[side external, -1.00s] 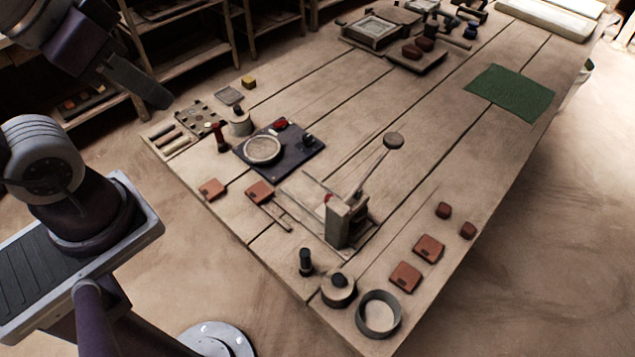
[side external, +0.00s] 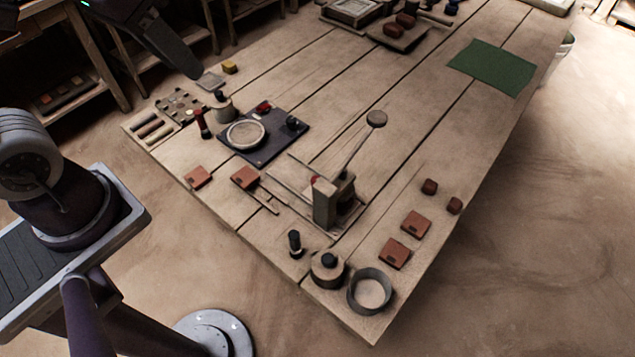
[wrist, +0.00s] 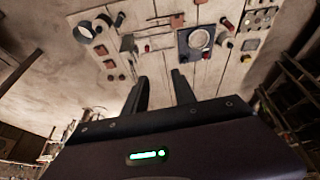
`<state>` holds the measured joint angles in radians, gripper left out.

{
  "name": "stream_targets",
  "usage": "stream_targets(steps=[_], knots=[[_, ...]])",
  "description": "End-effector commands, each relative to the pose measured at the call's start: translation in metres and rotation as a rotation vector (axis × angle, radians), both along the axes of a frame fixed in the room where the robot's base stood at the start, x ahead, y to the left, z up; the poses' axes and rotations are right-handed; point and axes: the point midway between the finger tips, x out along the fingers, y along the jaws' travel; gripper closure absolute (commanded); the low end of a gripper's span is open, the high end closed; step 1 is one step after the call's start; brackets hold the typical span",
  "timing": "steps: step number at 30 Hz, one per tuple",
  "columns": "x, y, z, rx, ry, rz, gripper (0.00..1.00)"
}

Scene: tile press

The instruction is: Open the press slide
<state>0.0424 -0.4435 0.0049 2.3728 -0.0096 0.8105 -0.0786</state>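The press (side external: 328,200) is a pale block standing near the front of the wooden table. A long lever with a round knob (side external: 376,118) slants up from it, and a red spot shows on its side. A flat plate with rails (side external: 288,172) lies behind and left of the block; I cannot tell how far the slide is out. The press is small in the wrist view (wrist: 128,43), beyond my fingers. My gripper (wrist: 160,84) has its two dark fingers apart with nothing between them. In the side view its dark end (side external: 182,58) is at the upper left, well away from the press.
A dark board with a round dish (side external: 245,134) lies left of the press. Reddish tiles (side external: 245,177) lie nearby, with more (side external: 415,224) at the right. A black-knobbed pot (side external: 328,267) and an open ring (side external: 370,291) stand at the front corner. A green mat (side external: 491,67) lies far back.

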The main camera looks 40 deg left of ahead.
Motion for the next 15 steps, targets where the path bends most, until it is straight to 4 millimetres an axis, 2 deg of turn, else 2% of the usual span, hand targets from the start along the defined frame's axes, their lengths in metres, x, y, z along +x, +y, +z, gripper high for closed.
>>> stream_targets(steps=[1,2,3,5,6,8,9,12,15], knots=[[0.027,-0.006,-0.011,-0.011,0.052,0.012,0.68],[0.043,-0.01,-0.018,-0.019,0.076,0.022,0.68],[0.066,-0.015,-0.031,-0.027,0.109,0.038,0.68],[0.097,-0.025,-0.057,-0.037,0.157,0.063,0.68],[0.117,-0.031,-0.08,-0.042,0.191,0.081,0.68],[0.143,-0.042,-0.118,-0.044,0.24,0.109,0.68],[0.156,-0.049,-0.147,-0.043,0.271,0.126,0.68],[0.176,-0.062,-0.215,-0.035,0.334,0.165,0.68],[0.181,-0.071,-0.268,-0.026,0.378,0.193,0.68]])
